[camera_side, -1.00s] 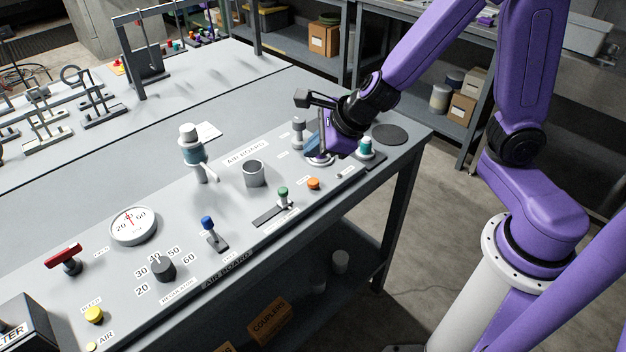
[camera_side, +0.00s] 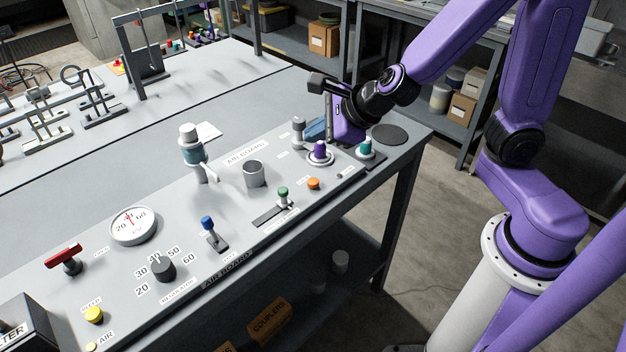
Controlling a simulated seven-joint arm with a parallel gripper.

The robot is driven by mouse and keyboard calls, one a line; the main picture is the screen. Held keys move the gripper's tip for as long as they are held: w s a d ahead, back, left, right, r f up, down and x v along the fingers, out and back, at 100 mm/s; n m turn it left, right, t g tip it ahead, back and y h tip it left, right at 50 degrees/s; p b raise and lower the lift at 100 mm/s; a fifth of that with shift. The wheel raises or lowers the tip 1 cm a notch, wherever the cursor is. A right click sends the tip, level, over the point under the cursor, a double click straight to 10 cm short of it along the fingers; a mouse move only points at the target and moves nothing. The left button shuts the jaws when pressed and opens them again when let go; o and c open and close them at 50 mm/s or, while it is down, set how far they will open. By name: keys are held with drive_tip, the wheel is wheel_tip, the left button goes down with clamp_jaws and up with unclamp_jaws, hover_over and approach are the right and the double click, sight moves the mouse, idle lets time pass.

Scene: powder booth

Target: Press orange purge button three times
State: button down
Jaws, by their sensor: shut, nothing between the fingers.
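The orange button (camera_side: 314,183) sits on the sloped air board (camera_side: 120,275), right of the green-topped slide lever and in front of the purple knob. Its small label beside it is too small to read. Nothing covers it in the side view. My gripper (camera_side: 331,140) is shut and empty, pointing down behind and to the right of the orange button, close to the purple knob. Its fingertips are partly hidden, and I cannot tell whether they touch the board.
A purple knob (camera_side: 320,150) on a white ring and a teal knob (camera_side: 365,147) stand near my gripper. The board's front right corner is clear.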

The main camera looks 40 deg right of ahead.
sight(316, 183)
drive_tip(key=shift+f, duration=0.1)
idle(0.3)
drive_tip(key=shift+f, duration=4.25)
drive_tip(key=shift+f, duration=0.25)
drive_tip(key=shift+f, duration=0.2)
drive_tip(key=shift+f, duration=0.4)
drive_tip(key=shift+r, duration=0.85)
